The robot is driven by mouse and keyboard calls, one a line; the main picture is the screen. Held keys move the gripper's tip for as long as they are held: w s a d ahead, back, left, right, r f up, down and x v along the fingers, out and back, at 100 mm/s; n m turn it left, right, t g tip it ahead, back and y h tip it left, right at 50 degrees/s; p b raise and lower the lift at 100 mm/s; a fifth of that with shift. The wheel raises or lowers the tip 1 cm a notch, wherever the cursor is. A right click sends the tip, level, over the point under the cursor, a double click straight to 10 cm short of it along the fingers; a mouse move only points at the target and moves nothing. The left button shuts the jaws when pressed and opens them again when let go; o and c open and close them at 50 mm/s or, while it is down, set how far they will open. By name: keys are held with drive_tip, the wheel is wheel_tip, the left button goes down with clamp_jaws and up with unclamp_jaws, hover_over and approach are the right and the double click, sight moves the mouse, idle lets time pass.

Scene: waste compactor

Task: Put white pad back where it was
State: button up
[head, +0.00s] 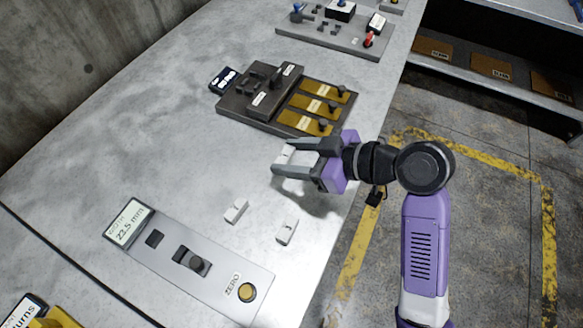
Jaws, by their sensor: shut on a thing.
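My gripper (287,156) reaches in from the right over the table, its fingers pointing left. It is shut on a small white pad (285,151), which shows between the fingertips and is partly hidden by them. I cannot tell whether the held pad touches the table. Two other small white pads lie on the grey table below the gripper in the picture: one on the left (236,210) and one on the right (287,232), apart from each other.
A width gauge (213,262) reading 22.5 mm stands at the lower left, with a ZERO button. A dark fixture (240,104) with yellow plates is just beyond my gripper. Another grey fixture (340,45) stands farther back. The table's right edge runs beneath my arm.

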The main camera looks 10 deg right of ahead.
drive_tip(key=shift+f, duration=2.5)
drive_tip(key=shift+f, duration=0.15)
drive_tip(key=o, duration=1.5)
drive_tip(key=shift+r, duration=0.3)
drive_tip(key=v, duration=1.2)
drive_tip(key=shift+f, duration=0.15)
